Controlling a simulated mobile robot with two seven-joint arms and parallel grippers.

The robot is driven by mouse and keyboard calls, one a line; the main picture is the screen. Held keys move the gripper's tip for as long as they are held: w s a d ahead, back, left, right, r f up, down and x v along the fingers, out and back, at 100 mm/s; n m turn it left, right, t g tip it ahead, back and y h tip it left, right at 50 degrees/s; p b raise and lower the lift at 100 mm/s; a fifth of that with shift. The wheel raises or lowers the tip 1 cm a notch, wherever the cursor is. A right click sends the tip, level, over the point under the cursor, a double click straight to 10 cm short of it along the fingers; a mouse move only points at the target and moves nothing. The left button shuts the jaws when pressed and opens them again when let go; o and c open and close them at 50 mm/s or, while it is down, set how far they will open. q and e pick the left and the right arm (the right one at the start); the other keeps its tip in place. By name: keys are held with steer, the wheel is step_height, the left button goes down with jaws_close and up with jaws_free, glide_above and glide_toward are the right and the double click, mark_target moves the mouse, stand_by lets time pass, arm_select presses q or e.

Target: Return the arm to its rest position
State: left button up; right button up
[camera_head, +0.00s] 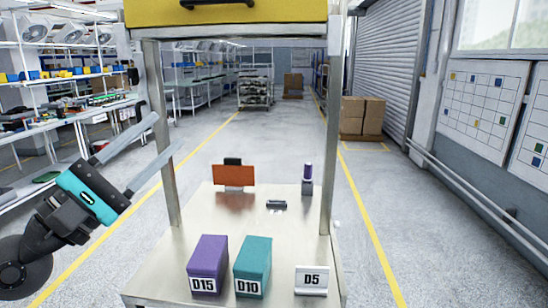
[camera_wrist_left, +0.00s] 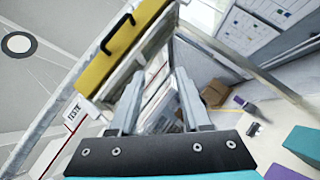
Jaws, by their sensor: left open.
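My left gripper (camera_head: 163,132) is at the left in the head view, raised beside the left post of the workbench. Its two long grey fingers are apart with nothing between them. On the steel bench top (camera_head: 270,235) stand a purple block marked D15 (camera_head: 208,256), a teal block marked D10 (camera_head: 253,258) and a white D5 card (camera_head: 311,281). A small dark device (camera_head: 276,204) lies mid-bench. My right gripper is not in view.
A yellow drawer front (camera_head: 225,12) with a black handle spans the top of the bench frame. The left post (camera_head: 160,130) is close to my left fingers. Shelves stand further left.

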arm_select(q)
steer(key=a+f+n+y, duration=0.4)
steer(key=f+n+y, duration=0.5)
steer(key=n, duration=0.9)
steer(key=a+f+n+y, duration=0.4)
steer(key=f+n+y, duration=0.45)
steer(key=n, duration=0.85)
steer(key=s+f+n+g+y, duration=0.1)
steer(key=s+f+n+g, duration=0.4)
steer(key=f+n, duration=0.5)
steer(key=s+d+f+n+g+h, duration=0.2)
steer(key=s+d+f+n+g, duration=0.25)
steer(key=s+f, duration=0.45)
steer(key=s+d+f+n+g+h, duration=0.35)
steer(key=s+d+f+g, duration=0.2)
steer(key=s+f, duration=0.4)
step_height(320, 180, down, 23)
steer(key=s+a+g+b, duration=0.1)
steer(key=s+b, duration=0.1)
steer(key=s+a+f+g+y+b, duration=0.1)
steer(key=s+a+f+b, duration=0.1)
steer(key=s+f, duration=1.3)
steer(key=shift+s+a+f+m+g+b, duration=0.2)
steer(key=shift+a+f+m+g+b, duration=0.15)
steer(key=shift+a+f, duration=0.15)
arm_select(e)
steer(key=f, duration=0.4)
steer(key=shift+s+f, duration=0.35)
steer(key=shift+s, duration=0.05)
